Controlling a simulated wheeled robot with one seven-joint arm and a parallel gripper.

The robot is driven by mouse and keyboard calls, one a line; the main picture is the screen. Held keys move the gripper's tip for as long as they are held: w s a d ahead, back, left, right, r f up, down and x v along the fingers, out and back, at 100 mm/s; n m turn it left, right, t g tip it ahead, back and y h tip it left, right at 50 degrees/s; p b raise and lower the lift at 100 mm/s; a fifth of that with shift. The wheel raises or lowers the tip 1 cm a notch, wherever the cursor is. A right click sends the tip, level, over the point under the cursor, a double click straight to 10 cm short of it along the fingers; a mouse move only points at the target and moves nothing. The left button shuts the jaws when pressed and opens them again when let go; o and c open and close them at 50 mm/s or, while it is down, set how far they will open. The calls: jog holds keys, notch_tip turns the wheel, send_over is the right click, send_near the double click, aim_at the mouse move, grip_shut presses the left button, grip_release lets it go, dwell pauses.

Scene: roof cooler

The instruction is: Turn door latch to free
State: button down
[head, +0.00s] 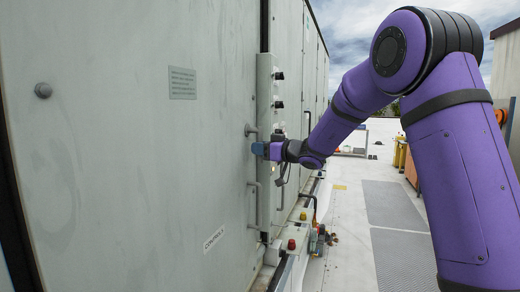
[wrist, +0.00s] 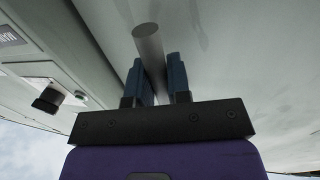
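The door latch is a grey round bar at the edge of the pale door, and its end shows just above my gripper in the head view (head: 250,130). In the wrist view the latch bar (wrist: 149,42) runs between my two blue fingers and sticks out past their tips. My gripper (head: 260,149) is at the latch, close to the door face; it also shows in the wrist view (wrist: 158,78). The fingers stand on both sides of the bar, and I see no clear gap, but contact is not certain. My gripper hides the lower part of the latch.
The large pale door (head: 130,150) fills the left. A grey D-shaped handle (head: 255,205) is below my gripper. A control strip with black knobs (head: 279,104) stands just right of the latch. Red-topped fittings (head: 291,244) sit low down. The roof floor to the right is mostly clear.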

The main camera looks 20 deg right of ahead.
aim_at(241, 141)
jog(key=shift+s+m, duration=0.15)
jog(key=shift+m, duration=0.15)
jog(key=m, duration=0.1)
jog(key=s+m, duration=0.1)
jog(key=a+m, duration=0.1)
jog(key=shift+s+a+r+g, duration=0.1)
jog(key=shift+s+r+g, duration=0.1)
jog(key=shift+r+g, duration=0.1)
jog(key=m, duration=0.1)
jog(key=s+m, duration=0.1)
jog(key=m, duration=0.1)
jog(key=a+r+m+g, duration=0.1)
jog(key=shift+s+m, duration=0.2)
jog(key=shift+m, duration=0.1)
jog(key=m, duration=0.1)
jog(key=r+m, duration=0.1)
jog(key=s+r+m+g, duration=0.1)
jog(key=shift+a+m, duration=0.3)
jog(key=shift+a, duration=0.05)
jog(key=shift+s+a+r+m+g+y, duration=0.15)
jog(key=shift+r+m+g, duration=0.3)
jog(key=shift+m, duration=0.6)
jog(key=shift+s+r+m+g+y, duration=0.2)
jog(key=shift+r+m, duration=0.4)
jog(key=shift+m, duration=0.45)
jog(key=shift+w+r, duration=0.1)
jog(key=shift+w, duration=0.1)
jog(key=c, duration=1.1)
grip_release()
